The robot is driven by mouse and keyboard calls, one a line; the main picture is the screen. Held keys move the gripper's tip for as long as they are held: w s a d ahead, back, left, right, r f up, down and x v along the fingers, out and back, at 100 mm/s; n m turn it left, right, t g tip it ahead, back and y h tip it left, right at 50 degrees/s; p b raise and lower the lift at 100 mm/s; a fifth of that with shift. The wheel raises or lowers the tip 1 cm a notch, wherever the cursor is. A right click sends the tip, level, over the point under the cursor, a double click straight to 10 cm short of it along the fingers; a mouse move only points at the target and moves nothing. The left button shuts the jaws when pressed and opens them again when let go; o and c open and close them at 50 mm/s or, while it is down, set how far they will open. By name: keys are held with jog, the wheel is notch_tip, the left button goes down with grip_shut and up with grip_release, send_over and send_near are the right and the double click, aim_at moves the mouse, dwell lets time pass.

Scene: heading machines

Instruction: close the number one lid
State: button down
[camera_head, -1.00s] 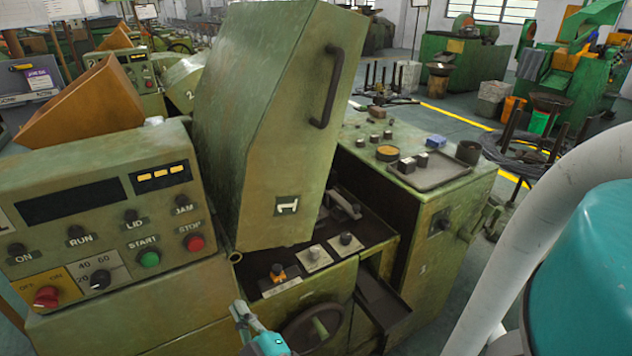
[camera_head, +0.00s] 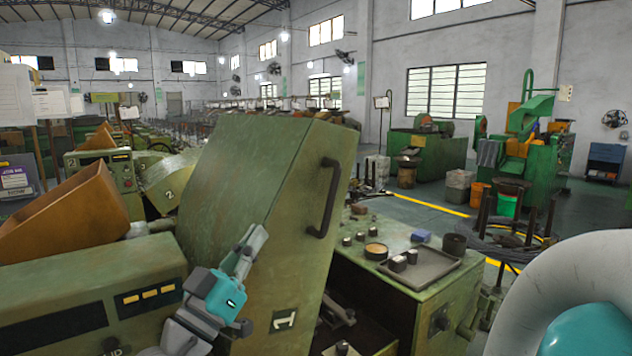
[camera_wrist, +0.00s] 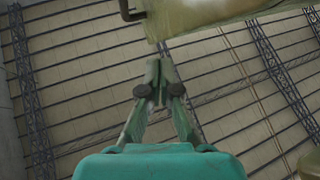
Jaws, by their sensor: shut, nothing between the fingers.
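The number one lid (camera_head: 262,215) is a large green metal cover marked "1", standing raised and tilted on its machine, with a dark handle (camera_head: 324,198) on its right face. In the head view, my gripper (camera_head: 256,238) is up in front of the lid's left part, left of the handle, pointing upward. Its fingers are shut and empty. In the wrist view, the closed fingertips (camera_wrist: 158,70) point at the roof. An edge of green metal (camera_wrist: 220,12) with a dark handle end (camera_wrist: 130,10) lies above them, apart from the fingertips. Whether the gripper touches the lid is unclear.
The control panel (camera_head: 70,300) stands left of the lid. An orange hopper (camera_head: 65,215) rises behind it. The green machine top (camera_head: 400,275) to the right carries a tray and small parts. A second machine lid marked 2 (camera_head: 165,180) stands behind.

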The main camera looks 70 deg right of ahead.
notch_tip(320, 180, up, 4)
jog(key=s+m+g+y, duration=0.2)
jog(key=s+m+g, duration=0.1)
jog(key=m+g, duration=0.25)
send_near(336, 166)
jog(key=r+x, duration=0.1)
jog(key=x, duration=0.4)
jog(key=shift+s+d+f+n+g, duration=0.1)
jog(key=shift+d+f+n+g, duration=0.15)
jog(key=shift+d, duration=0.2)
